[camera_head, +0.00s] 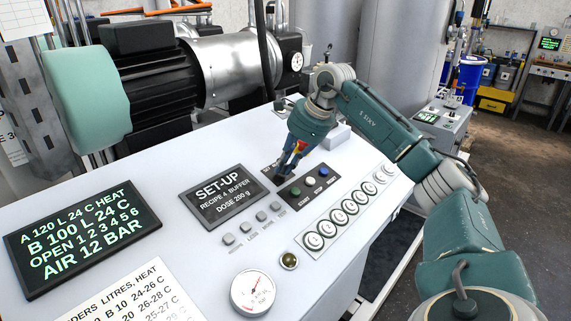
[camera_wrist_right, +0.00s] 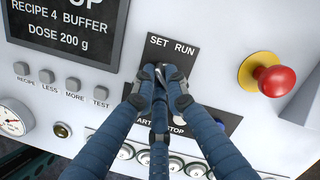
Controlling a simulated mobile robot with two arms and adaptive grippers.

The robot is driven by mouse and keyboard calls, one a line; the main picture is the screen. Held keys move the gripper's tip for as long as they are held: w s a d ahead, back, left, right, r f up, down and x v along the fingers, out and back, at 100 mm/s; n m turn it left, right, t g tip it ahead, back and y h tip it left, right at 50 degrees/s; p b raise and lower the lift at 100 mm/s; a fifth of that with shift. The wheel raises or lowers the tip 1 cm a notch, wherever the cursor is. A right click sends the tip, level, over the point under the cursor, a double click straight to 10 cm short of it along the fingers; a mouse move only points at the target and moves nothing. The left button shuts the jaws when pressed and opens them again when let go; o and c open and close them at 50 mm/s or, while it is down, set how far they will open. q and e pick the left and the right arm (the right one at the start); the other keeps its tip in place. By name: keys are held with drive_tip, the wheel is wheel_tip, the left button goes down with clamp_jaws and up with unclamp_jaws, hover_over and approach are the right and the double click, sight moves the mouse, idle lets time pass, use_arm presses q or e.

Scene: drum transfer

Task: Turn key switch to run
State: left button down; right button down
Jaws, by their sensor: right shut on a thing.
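The key switch sits on a dark plate lettered SET and RUN (camera_wrist_right: 181,48) in the right wrist view. My right gripper (camera_wrist_right: 161,80) is shut at the switch, its blue fingers around the key (camera_wrist_right: 159,71); only a small metallic bit of the key shows between the fingertips. The fingers hide most of the switch, so I cannot tell which way the key points. In the head view the right gripper (camera_head: 285,172) reaches down onto the panel beside the display (camera_head: 226,194), which reads SET-UP, recipe 4 buffer, dose 200 g. My left gripper is not in view.
A red stop button (camera_wrist_right: 276,80) on a yellow base stands right of the fingers. A pressure gauge (camera_head: 253,293) and a text board (camera_head: 82,238) are on the panel's left part.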

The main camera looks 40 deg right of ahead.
drive_tip(key=shift+m, duration=0.3)
drive_tip(key=m, duration=0.4)
drive_tip(key=shift+r+h+p, duration=0.1)
drive_tip(key=shift+h+p, duration=0.2)
drive_tip(key=shift+p, duration=0.05)
drive_tip(key=m, duration=0.5)
drive_tip(key=shift+w+a+t+h+p, duration=0.1)
drive_tip(key=shift+w+t+h+p, duration=0.05)
drive_tip(key=shift+t+h+p, duration=0.15)
drive_tip(key=m, duration=0.4)
drive_tip(key=shift+w+m+h, duration=0.1)
drive_tip(key=shift+m+h, duration=0.3)
drive_tip(key=shift+r+m+p, duration=0.1)
drive_tip(key=shift+m+p, duration=0.3)
drive_tip(key=shift+m, duration=1.5)
drive_tip(key=shift+h, duration=0.3)
drive_tip(key=c, duration=1.8)
unclamp_jaws()
drive_tip(key=shift+o, duration=0.2)
